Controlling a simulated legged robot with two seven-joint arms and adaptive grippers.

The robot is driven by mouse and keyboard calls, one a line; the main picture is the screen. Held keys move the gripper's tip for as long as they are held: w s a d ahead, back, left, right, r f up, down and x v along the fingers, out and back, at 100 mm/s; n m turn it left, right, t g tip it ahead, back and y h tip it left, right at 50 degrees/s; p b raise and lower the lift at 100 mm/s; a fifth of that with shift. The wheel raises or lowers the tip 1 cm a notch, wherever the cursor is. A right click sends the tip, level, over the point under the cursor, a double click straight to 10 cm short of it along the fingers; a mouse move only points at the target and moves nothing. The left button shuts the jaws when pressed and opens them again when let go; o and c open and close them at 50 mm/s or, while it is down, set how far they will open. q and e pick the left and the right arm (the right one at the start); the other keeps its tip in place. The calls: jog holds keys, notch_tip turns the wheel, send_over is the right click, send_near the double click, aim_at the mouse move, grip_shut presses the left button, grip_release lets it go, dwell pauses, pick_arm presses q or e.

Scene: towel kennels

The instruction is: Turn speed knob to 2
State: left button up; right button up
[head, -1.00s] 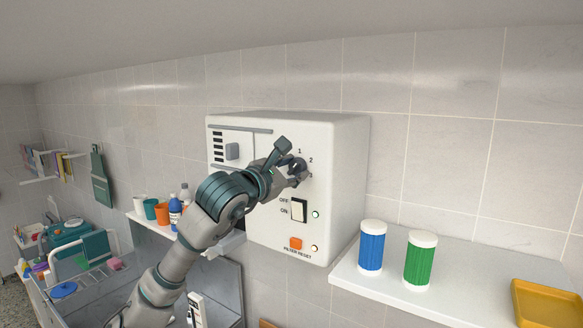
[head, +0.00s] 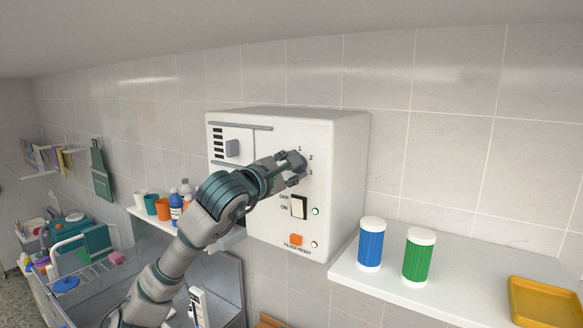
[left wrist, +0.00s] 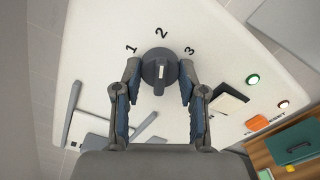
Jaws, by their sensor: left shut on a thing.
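The white control box (head: 340,150) hangs on the tiled wall. Its dark grey speed knob (left wrist: 160,69) has a pale line that runs roughly towards the printed 2 (left wrist: 162,32), with 1 (left wrist: 131,48) and 3 (left wrist: 190,50) on either side. My left gripper (head: 299,167) reaches the knob from the left in the head view and partly covers it there. In the left wrist view its two fingers (left wrist: 159,91) stand on either side of the knob, shut on it. My right gripper is in neither view.
Below the knob are the OFF/ON switch (head: 299,207), a green lamp (head: 315,211) and the orange filter reset button (head: 295,240). A shelf (head: 385,290) at right holds a blue canister (head: 371,244), a green canister (head: 417,257) and a yellow tray (head: 545,302).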

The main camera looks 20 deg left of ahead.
pick_arm(q)
jog(key=o, duration=1.2)
jog(key=shift+w, duration=0.1)
jog(key=shift+c, duration=0.2)
jog(key=shift+w+a, duration=0.1)
jog(key=s+a, duration=0.2)
jog(key=s, duration=0.9)
jog(key=shift+s+f, duration=0.2)
jog(key=shift+s, duration=0.15)
jog(key=shift+d, duration=0.2)
